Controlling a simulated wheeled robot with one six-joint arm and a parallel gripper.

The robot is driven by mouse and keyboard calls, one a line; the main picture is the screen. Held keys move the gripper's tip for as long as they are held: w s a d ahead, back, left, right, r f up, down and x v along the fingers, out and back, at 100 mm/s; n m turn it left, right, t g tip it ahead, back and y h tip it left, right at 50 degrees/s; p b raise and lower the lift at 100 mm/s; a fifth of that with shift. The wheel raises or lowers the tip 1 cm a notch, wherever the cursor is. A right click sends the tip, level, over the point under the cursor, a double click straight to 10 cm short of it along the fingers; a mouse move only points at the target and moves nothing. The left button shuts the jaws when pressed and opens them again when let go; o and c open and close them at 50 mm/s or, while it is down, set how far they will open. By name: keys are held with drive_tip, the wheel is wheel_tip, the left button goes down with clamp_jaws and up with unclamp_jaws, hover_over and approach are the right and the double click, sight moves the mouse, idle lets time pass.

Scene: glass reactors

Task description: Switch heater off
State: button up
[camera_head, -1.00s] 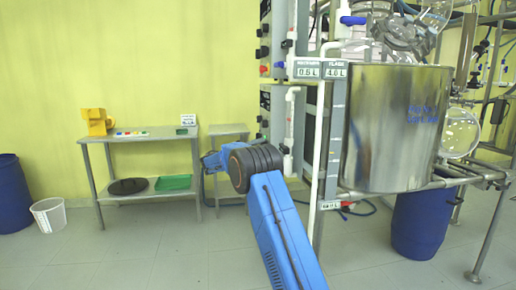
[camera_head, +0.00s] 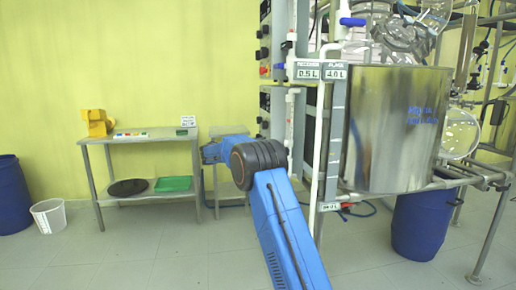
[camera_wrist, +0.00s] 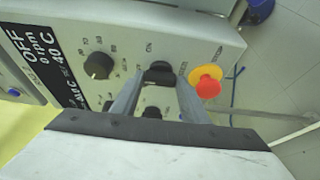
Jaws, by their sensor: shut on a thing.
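In the wrist view a grey control panel (camera_wrist: 212,48) fills the upper part. A black switch knob (camera_wrist: 157,70) sits between the two fingertips of my gripper (camera_wrist: 160,78), which is shut on it. A label near the knob seems to read "ON". A black rotary dial (camera_wrist: 98,65) with a printed scale is to its left. A black display (camera_wrist: 55,65) at the far left reads "OFF", "0 rpm" and "40 C". Another black knob (camera_wrist: 152,112) shows partly between the fingers. In the head view my gripper cannot be made out.
A red emergency button on a yellow base (camera_wrist: 207,84) is close to the right finger. In the head view a steel vessel (camera_head: 390,130) and pipework stand to the right. A metal table (camera_head: 142,138) stands at the left, with clear floor in front.

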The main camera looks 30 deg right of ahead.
idle(0.3)
drive_tip(key=o, duration=1.1)
drive_tip(key=shift+c, duration=0.2)
drive_tip(key=shift+a, duration=0.1)
drive_tip(key=s+a, duration=0.2)
drive_tip(key=a, duration=1.5)
drive_tip(key=shift+w+a, duration=0.1)
